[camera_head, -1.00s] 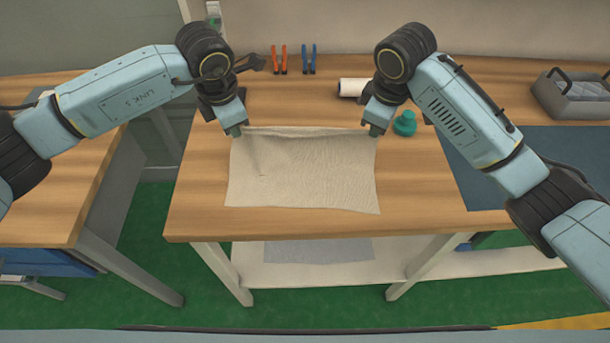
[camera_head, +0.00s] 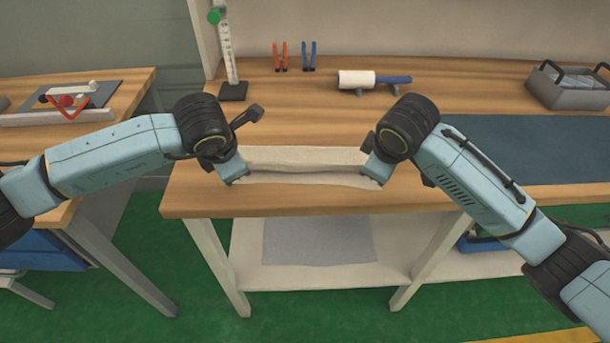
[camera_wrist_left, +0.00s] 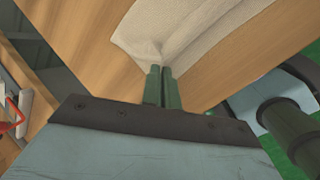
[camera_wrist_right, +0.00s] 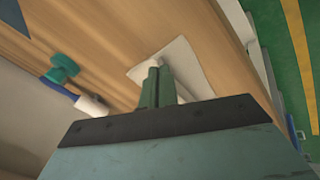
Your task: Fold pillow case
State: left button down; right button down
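The beige pillow case (camera_head: 305,158) lies on the wooden table as a narrow strip, with one layer folded over toward the near edge and a crease along its length. My left gripper (camera_head: 230,181) is at its left end; in the left wrist view its fingers (camera_wrist_left: 163,75) are closed on a corner of the pillow case (camera_wrist_left: 190,30). My right gripper (camera_head: 378,180) is at the right end; in the right wrist view its fingers (camera_wrist_right: 157,75) are closed at a corner of the cloth (camera_wrist_right: 183,60). The fingertips are partly hidden in the head view.
A lint roller (camera_head: 358,80) on a stand, orange-handled pliers (camera_head: 280,57) and blue-handled pliers (camera_head: 308,57) are at the back. A grey basket (camera_head: 570,88) and dark mat (camera_head: 540,145) are to the right. A green-topped stand (camera_head: 228,55) is back left.

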pick_arm(q)
jog(key=shift+s+a+f+t, duration=0.1)
jog(key=shift+s+f+t, duration=0.15)
jog(key=shift+f, duration=0.3)
pick_arm(e)
jog(key=shift+s+f+t, duration=0.15)
jog(key=shift+f+t, duration=0.15)
jog(key=shift+f, duration=0.2)
pick_arm(q)
jog(key=c, duration=2.1)
grip_release()
jog(key=shift+w, duration=0.1)
pick_arm(e)
jog(key=c, duration=2.1)
grip_release()
pick_arm(q)
jog(key=o, duration=0.7)
pick_arm(e)
jog(key=o, duration=0.7)
pick_arm(q)
jog(key=shift+o, duration=0.4)
pick_arm(e)
jog(key=shift+o, duration=0.4)
